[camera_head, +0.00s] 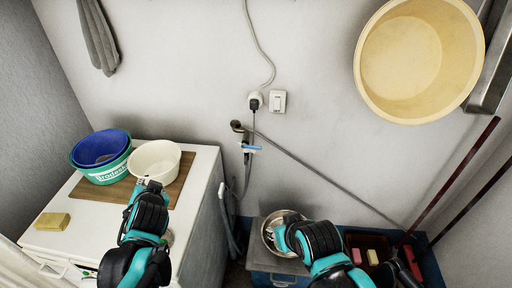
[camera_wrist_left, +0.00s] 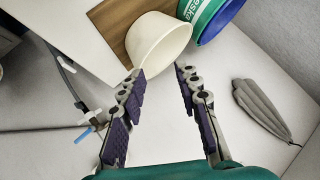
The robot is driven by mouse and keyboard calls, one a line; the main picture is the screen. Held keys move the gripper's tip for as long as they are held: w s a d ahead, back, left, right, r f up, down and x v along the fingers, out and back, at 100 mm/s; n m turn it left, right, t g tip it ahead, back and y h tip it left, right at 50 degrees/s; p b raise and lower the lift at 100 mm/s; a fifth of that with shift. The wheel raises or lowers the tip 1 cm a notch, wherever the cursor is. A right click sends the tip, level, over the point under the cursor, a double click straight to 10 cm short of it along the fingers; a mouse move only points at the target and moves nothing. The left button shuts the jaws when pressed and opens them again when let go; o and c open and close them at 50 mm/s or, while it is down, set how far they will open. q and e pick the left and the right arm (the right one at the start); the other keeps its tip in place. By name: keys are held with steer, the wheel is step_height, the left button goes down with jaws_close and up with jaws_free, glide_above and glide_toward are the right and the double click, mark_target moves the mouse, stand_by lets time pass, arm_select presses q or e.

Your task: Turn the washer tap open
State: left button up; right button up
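The washer tap (camera_head: 250,148) is on the back wall, below the plug socket, with a blue handle. It also shows in the left wrist view (camera_wrist_left: 86,132), at the left beyond my fingers. My left gripper (camera_head: 150,183) is over the front of the white washer, just in front of the cream bowl (camera_head: 155,161). In the left wrist view its two fingers (camera_wrist_left: 157,70) are spread apart with nothing between them, and the bowl lies beyond their tips. It is apart from the tap. My right gripper (camera_head: 280,238) is low at the metal basin; its fingers are mostly hidden.
Blue and green tubs (camera_head: 101,156) stand on the washer's board beside the cream bowl; a yellow sponge (camera_head: 52,221) lies near its front. The metal basin (camera_head: 268,236) is below the tap. A large yellow tub (camera_head: 420,105) hangs at right. A grey hose runs down beside the washer.

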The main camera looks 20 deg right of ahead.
arm_select(q)
steer(key=w+d+m+t, duration=0.2)
steer(key=w+d+m, duration=0.1)
steer(key=w+d, duration=0.35)
steer(key=m+t+h+p, duration=0.1)
steer(key=m+t+h, duration=0.2)
steer(key=m+h, duration=0.85)
glide_toward(256, 148)
steer(key=w+d+m+y, duration=0.2)
steer(key=m, duration=0.1)
steer(key=shift+n, duration=0.25)
steer(key=x, duration=0.5)
steer(key=b+x, duration=0.1)
steer(key=x, duration=0.2)
steer(key=shift+r, duration=0.3)
jaws_close()
